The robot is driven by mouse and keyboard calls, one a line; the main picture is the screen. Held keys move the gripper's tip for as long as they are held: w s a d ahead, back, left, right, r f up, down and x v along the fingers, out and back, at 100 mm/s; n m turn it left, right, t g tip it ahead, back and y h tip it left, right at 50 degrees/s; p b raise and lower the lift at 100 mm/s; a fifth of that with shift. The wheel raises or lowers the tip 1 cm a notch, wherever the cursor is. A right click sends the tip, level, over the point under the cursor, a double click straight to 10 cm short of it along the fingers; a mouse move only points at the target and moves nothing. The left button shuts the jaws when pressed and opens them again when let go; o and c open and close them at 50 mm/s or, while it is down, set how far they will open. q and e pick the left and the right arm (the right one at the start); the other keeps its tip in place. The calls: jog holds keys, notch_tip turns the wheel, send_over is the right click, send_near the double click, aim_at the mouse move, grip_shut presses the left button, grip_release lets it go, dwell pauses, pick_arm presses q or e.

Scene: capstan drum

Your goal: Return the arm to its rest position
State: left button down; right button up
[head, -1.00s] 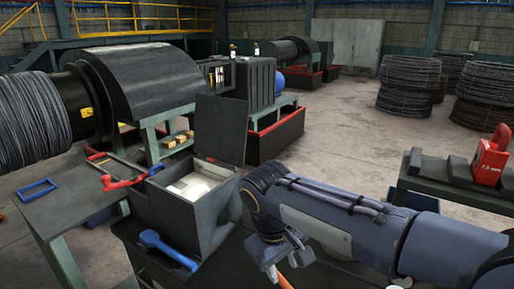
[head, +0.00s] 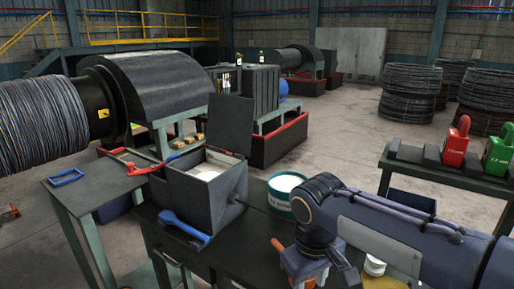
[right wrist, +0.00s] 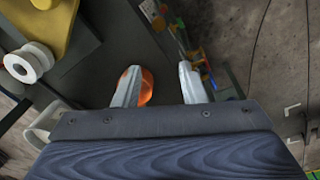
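My right arm (head: 395,225) reaches in from the right side of the head view, over the dark worktable. My right gripper (head: 328,277) points down near the lower edge of the head view. In the right wrist view its two pale fingers (right wrist: 160,88) are spread apart, with no object clearly held between them. An orange round-ended thing shows right beside the left finger; I cannot tell how far below it lies. My left gripper and left arm are not in view.
A grey open-lidded box (head: 205,205) with white contents stands on the worktable, a blue scoop (head: 185,228) before it. A teal-and-white tub (head: 284,194) stands behind my arm. An orange handle (head: 280,250) lies near my gripper.

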jog(key=s+d+f+m+t+y, duration=0.2)
jog(key=s+d, duration=0.3)
jog(key=s, duration=0.3)
jog(key=s+d+f+m+t+y, duration=0.2)
jog(key=s+d+f+m, duration=0.2)
jog(key=s, duration=0.4)
jog(key=shift+d+f+m+t, duration=0.15)
jog(key=shift+d+m+t, duration=0.25)
jog(key=shift+d+m, duration=0.3)
